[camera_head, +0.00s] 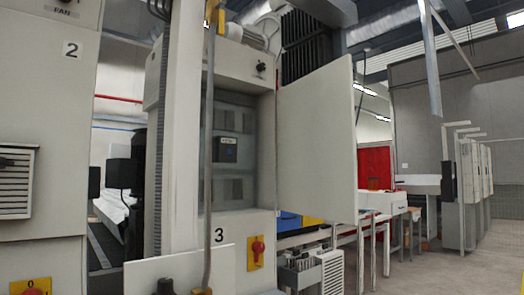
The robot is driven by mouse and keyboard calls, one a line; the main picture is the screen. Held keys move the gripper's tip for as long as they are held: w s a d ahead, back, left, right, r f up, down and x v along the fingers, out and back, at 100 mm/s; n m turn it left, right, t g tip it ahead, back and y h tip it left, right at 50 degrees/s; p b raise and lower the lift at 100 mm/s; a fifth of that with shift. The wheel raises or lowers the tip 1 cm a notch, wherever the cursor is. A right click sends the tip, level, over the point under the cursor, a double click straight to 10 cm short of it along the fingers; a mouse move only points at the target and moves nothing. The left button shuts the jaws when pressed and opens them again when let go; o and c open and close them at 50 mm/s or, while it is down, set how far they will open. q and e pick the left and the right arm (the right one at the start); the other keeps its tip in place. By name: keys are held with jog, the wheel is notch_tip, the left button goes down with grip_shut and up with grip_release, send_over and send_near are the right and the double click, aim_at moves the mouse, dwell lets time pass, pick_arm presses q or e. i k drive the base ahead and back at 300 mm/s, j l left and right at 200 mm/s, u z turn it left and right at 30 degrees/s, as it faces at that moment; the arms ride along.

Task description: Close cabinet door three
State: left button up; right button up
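Cabinet three (234,82) stands in the middle of the head view, marked by a black "3" low on its front. Its door (318,150) is a plain pale panel, swung open to the right. The open cabinet shows a recess with grey and dark electrical parts (226,150). A red rotary switch on a yellow plate (257,251) sits below the opening. Neither of my grippers is in view, so their states and distance from the door do not show.
A cabinet marked "2" (60,130) stands at the left. A pale upright post and a thin grey pole (207,150) stand before cabinet three. A low pale panel (185,268) is in front at the bottom. Open floor (455,270) lies at the right.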

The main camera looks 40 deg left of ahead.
aim_at(317, 156)
jog(key=i+l+u, duration=0.1)
jog(key=u, duration=0.35)
jog(key=i+l+u, duration=0.2)
jog(key=u, duration=0.25)
jog(key=i+l+u, duration=0.2)
jog(key=u, duration=0.3)
jog(key=l+u, duration=0.3)
jog(key=u, duration=0.15)
jog(key=i+l+u, duration=0.15)
jog(key=l+u, duration=0.15)
jog(key=l, duration=0.95)
jog(key=l+u, duration=0.35)
jog(key=l, duration=1.9)
